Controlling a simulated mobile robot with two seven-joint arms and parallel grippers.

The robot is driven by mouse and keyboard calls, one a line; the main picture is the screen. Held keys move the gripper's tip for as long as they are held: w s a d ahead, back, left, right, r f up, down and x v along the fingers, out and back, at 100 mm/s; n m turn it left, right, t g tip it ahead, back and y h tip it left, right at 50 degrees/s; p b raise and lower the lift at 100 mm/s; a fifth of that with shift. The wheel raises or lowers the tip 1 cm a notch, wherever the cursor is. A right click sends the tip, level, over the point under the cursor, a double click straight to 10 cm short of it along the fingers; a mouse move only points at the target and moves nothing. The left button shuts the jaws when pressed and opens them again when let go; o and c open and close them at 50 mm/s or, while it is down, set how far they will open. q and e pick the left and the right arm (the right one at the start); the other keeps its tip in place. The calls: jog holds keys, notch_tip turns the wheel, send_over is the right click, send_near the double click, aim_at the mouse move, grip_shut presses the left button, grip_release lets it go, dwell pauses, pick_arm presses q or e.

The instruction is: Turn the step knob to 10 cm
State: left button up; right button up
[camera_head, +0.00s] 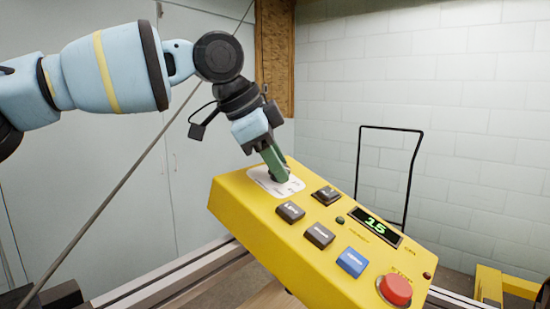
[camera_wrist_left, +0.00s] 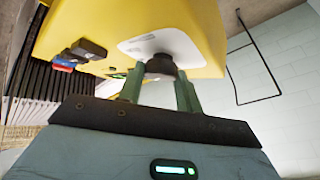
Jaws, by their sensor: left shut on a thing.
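A yellow control box (camera_head: 262,226) stands tilted in the middle of the head view. Its display (camera_head: 375,227) shows 15 in green. The dark step knob (camera_wrist_left: 160,66) sits on a white label plate (camera_head: 262,181) at the box's upper left end. My left gripper (camera_head: 279,176) reaches down to this plate from above. In the left wrist view its two green fingers (camera_wrist_left: 160,92) are on either side of the knob, shut on it. In the head view the fingers mostly hide the knob, and its pointer setting cannot be read. My right gripper is not in view.
The box also carries a red round button (camera_head: 396,289), a blue button (camera_head: 352,262) and several dark buttons, including one (camera_head: 326,195) close to the plate. A black wire frame (camera_head: 388,170) stands behind, before a pale block wall. A thin pole slants behind my left arm.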

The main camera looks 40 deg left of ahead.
pick_arm(q)
jog(key=shift+s+d+n+t+y, duration=0.1)
jog(key=shift+n+t+y, duration=0.45)
jog(key=shift+n, duration=0.45)
jog(key=o, duration=1)
jog(key=v, duration=0.7)
jog(key=shift+s+r, duration=0.25)
jog(key=shift+r, duration=0.05)
jog(key=shift+f, duration=0.1)
